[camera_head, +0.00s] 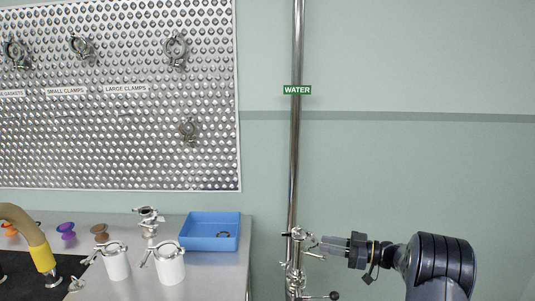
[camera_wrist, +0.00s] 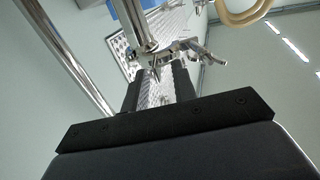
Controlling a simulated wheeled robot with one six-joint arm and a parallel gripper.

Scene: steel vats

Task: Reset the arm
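My arm (camera_head: 437,262) comes in at the lower right of the head view and reaches left. My gripper (camera_head: 325,245) points at the clamped fitting (camera_head: 296,240) on the vertical steel pipe. In the wrist view my gripper (camera_wrist: 158,80) has its two dark fingers apart, with a clear gap between them. A shiny fitting with a clamp (camera_wrist: 190,47) lies just beyond the fingertips. A small pointed metal part shows near the gap; I cannot tell whether the fingers touch it. Nothing is clearly held.
The steel pipe (camera_head: 296,150) with a WATER label stands against the wall. To the left, a steel counter (camera_head: 215,282) holds a blue tray (camera_head: 209,243), two white canisters (camera_head: 169,268) and a hose (camera_head: 38,250). A clamp panel (camera_head: 110,130) hangs above. The wall right of the pipe is bare.

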